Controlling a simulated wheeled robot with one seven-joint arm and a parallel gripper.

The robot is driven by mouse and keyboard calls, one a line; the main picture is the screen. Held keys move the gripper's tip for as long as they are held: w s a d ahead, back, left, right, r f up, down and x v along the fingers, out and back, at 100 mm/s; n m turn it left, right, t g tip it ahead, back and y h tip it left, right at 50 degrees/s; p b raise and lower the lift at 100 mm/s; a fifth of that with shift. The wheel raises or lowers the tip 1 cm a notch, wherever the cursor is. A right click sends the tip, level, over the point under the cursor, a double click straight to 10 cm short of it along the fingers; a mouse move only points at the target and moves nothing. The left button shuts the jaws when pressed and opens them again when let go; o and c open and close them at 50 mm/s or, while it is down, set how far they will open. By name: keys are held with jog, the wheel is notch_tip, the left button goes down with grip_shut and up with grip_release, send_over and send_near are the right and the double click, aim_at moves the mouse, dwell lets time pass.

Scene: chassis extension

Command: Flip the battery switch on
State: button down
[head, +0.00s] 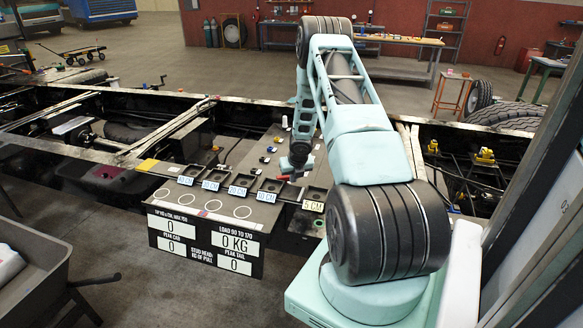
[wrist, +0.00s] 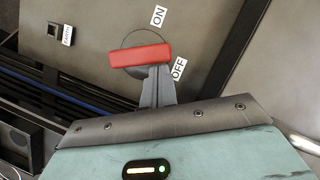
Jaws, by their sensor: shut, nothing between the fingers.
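The battery switch has a red bar handle (wrist: 138,56) on a round dark plate, set in a grey panel (wrist: 215,40). A white ON label (wrist: 158,16) is above the handle, and a white OFF label (wrist: 179,68) is by its right end. The handle lies nearly level in the wrist view, its right end nearer OFF than ON. My gripper (wrist: 157,76) is shut and empty, its tips at the handle's lower edge; I cannot tell if they touch. In the head view, a bit of the red handle (head: 283,178) shows beside my gripper (head: 297,165).
A small labelled rocker switch (wrist: 67,35) sits on the panel at upper left. Blue lines (wrist: 75,84) run below the panel. In the head view, a row of labelled trays (head: 238,184) and a black readout board (head: 205,240) are left of the gripper, along the chassis frame.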

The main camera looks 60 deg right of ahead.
jog(key=shift+d+r+n+y+p, duration=0.3)
jog(key=shift+n+p, duration=0.65)
jog(key=shift+n, duration=0.05)
jog(key=n, duration=0.1)
jog(key=d+n+y, duration=0.1)
jog(key=shift+w+f+n+t, duration=0.15)
jog(key=shift+f+n+t, duration=0.15)
jog(key=shift+f+t, duration=0.1)
jog(key=shift+w+d+f+n+y+b, duration=0.15)
jog(key=shift+d+n+y+b, duration=0.2)
jog(key=shift+n+b, duration=0.45)
jog(key=shift+w+d+n+y+b, duration=0.25)
jog(key=shift+d+n+b, duration=0.1)
jog(key=shift+n+b, duration=0.6)
jog(key=shift+w+d+n+y+b, duration=0.2)
jog(key=shift+n+y+b, duration=0.2)
jog(key=shift+n+b, duration=0.55)
jog(key=shift+w+d, duration=0.1)
jog(key=shift+w+d+r+b, duration=0.1)
jog(key=shift+r+b, duration=0.15)
jog(key=shift+b, duration=0.15)
jog(key=b+v, duration=0.4)
jog(key=v, duration=1.3)
jog(key=shift+r, duration=0.2)
